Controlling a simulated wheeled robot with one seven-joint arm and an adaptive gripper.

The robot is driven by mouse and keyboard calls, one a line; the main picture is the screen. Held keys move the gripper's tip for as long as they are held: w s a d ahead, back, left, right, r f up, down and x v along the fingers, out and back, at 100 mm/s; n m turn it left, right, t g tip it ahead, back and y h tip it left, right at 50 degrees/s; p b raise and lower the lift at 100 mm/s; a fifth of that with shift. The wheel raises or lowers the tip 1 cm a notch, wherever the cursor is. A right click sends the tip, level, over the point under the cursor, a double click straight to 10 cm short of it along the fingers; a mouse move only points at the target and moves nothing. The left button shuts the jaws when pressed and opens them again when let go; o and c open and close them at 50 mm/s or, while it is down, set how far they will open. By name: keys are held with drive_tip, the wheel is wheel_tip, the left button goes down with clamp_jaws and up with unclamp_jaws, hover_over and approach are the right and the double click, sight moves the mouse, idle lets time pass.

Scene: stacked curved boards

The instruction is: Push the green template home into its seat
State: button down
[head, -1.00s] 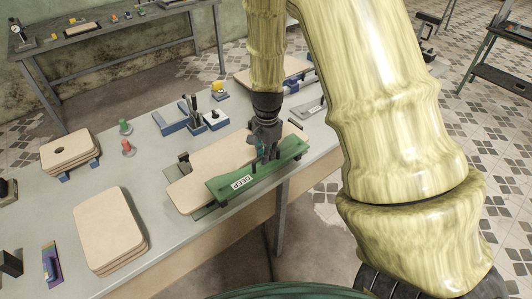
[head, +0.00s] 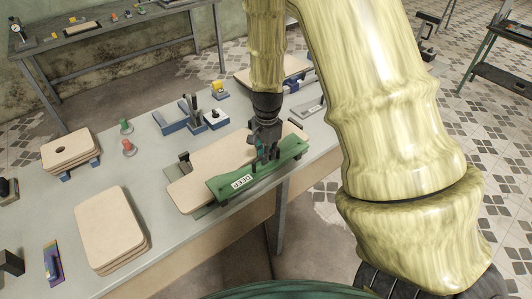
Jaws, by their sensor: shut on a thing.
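The green template (head: 223,186) carries a white label that seems to read "DEEP". It lies along the front long edge of a pale curved board (head: 203,165), near the table's front edge. My gripper (head: 266,157) points down from above and is shut on the template, right of its middle. The fingertips and the exact grip are too small to see well. The seat itself is hidden under the template and board, so I cannot tell whether a gap is left between them.
The grey table (head: 165,225) holds a stack of pale boards (head: 110,228) at front left and a holed stack (head: 70,150) behind it. Blue fixtures (head: 175,122) stand behind the gripped template. Green and red knobs (head: 128,146) stand left of them. Bare tabletop lies between.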

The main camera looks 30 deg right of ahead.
sight(266, 165)
drive_tip(key=shift+f+b, duration=0.5)
drive_tip(key=shift+f, duration=1)
drive_tip(key=c, duration=1.4)
unclamp_jaws()
drive_tip(key=shift+c, duration=0.2)
wheel_tip(266, 165, up, 12)
drive_tip(key=shift+s+r, duration=0.1)
drive_tip(key=shift+s, duration=0.05)
